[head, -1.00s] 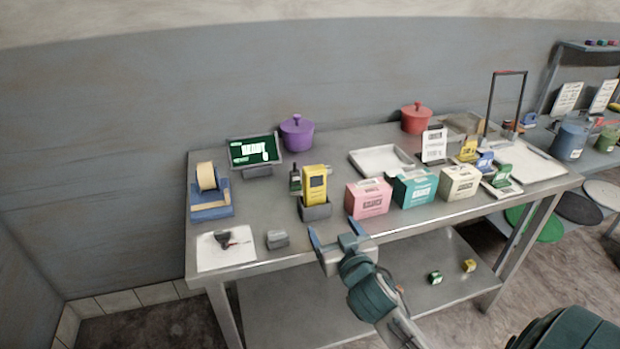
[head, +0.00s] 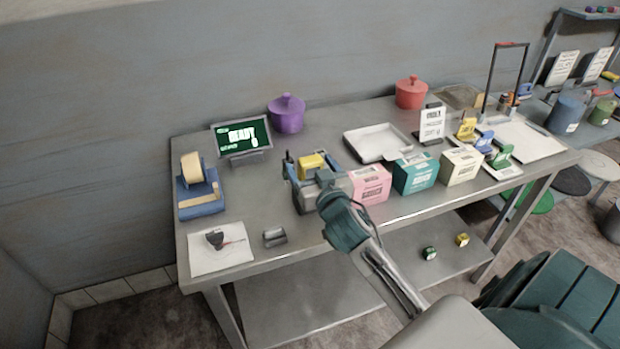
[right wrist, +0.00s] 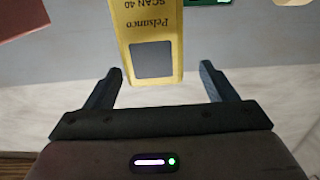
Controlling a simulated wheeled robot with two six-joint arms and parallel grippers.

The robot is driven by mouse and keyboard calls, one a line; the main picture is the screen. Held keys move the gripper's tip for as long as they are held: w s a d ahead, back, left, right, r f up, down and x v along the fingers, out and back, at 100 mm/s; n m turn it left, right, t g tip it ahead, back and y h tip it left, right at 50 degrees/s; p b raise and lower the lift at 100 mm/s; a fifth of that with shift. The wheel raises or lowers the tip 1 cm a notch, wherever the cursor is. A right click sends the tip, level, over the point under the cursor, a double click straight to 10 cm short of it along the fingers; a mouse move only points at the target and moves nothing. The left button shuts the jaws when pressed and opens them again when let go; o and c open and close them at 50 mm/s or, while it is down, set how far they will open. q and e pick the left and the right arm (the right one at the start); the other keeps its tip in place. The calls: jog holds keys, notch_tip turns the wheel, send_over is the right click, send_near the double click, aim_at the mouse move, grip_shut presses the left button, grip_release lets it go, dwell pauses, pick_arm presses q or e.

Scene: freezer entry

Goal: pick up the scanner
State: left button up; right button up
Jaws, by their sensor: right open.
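The yellow scanner (head: 312,164) stands in its dark grey holder (head: 305,203) near the front of the table, partly hidden behind my right gripper in the head view. In the right wrist view the scanner (right wrist: 150,40) shows its "SCAN 40" label and dark screen, just beyond and between the fingertips. My right gripper (right wrist: 160,82) is open and empty, with one finger to each side of the scanner's lower end in the picture. It also shows in the head view (head: 308,163), right at the scanner. My left gripper is not in view.
Pink (head: 369,184), teal (head: 414,174) and cream (head: 461,167) boxes stand close to the right of the scanner. A READY screen (head: 241,138) and purple pot (head: 287,114) are behind.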

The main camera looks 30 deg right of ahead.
aim_at(308, 157)
jog(key=x, duration=0.1)
jog(key=p+x, duration=0.1)
jog(key=x, duration=0.1)
jog(key=shift+w+d+r, duration=0.1)
jog(key=shift+w+d, duration=0.1)
jog(key=shift+d, duration=0.15)
jog(key=shift+w, duration=0.35)
jog(key=shift+s, duration=0.1)
jog(key=c, duration=1.5)
